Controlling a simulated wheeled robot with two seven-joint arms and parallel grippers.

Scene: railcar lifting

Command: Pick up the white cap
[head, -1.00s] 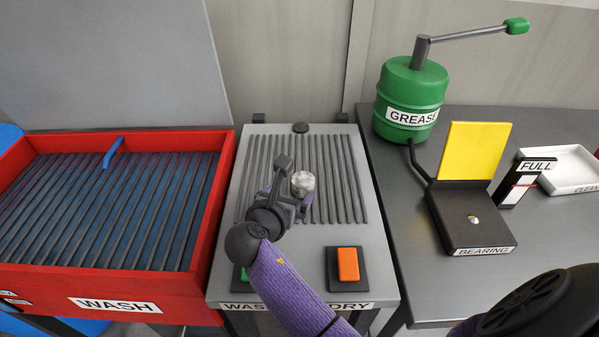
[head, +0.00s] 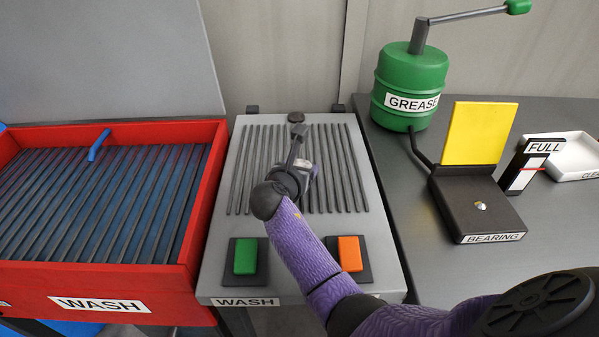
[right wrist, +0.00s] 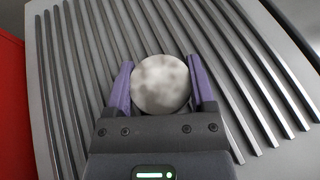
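The white cap (right wrist: 160,84), round with grey mottling, shows in the right wrist view between the two purple fingers of my right gripper (right wrist: 161,86). The fingers flank it closely on both sides, and I cannot tell whether both press on it. In the head view my right gripper (head: 305,170) is over the ribbed area of the grey wash/dry station (head: 220,215). There my wrist hides most of the cap. The cap appears to be at the ribs, with no clear lift visible. My left gripper is not in view.
The station has a green button (head: 245,256) and an orange button (head: 350,253) in front. A red wash bin (head: 190,272) stands to the left. To the right are a green grease drum (head: 409,85), a bearing stand (head: 470,205) and a white tray (head: 590,175).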

